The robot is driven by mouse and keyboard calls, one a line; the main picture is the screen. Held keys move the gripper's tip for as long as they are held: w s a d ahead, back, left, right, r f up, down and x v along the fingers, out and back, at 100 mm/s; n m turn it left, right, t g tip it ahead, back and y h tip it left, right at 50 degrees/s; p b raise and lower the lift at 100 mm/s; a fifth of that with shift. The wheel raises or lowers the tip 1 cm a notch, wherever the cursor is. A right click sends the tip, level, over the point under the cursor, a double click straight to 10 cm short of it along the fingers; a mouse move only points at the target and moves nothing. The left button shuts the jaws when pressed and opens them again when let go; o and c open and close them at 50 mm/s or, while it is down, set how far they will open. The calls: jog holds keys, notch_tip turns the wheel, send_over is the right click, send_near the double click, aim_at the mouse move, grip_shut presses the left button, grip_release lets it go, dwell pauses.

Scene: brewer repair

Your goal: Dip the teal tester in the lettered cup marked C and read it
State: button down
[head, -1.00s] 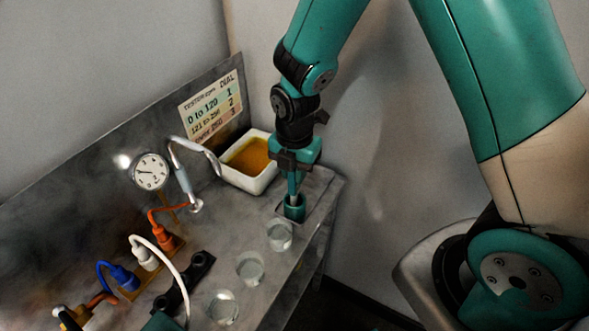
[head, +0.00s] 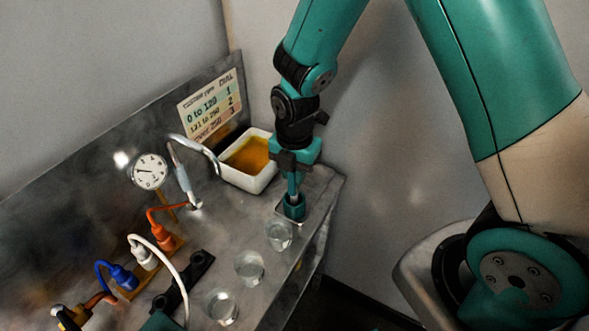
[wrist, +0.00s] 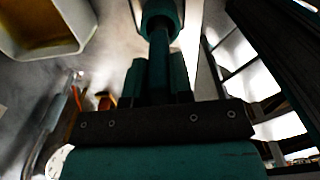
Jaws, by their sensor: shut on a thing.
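My gripper (head: 294,172) is shut on the teal tester (head: 293,187), near the far right corner of the bench. The tester stands upright, with its lower end in a teal holder (head: 294,208). In the wrist view the tester (wrist: 160,60) runs from the jaws to the round holder (wrist: 160,12). Its lower tip is hidden, and no reading shows. Three clear cups stand in a row in front of the holder: the nearest to it (head: 279,236), a middle one (head: 250,268) and a front one (head: 222,307). I cannot make out letters on them.
A white tub of amber contents (head: 233,179) stands just left of my gripper. A dial gauge (head: 150,171), a bent metal pipe (head: 182,172) and coloured plugs with cables (head: 122,277) lie further left. A chart (head: 210,106) hangs on the backboard. The bench's right edge is close.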

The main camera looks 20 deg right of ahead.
jog(key=shift+f, duration=0.1)
jog(key=shift+c, duration=1.9)
grip_release()
jog(key=shift+r+p, duration=2.95)
jog(key=shift+r, duration=0.65)
jog(key=shift+f, duration=0.1)
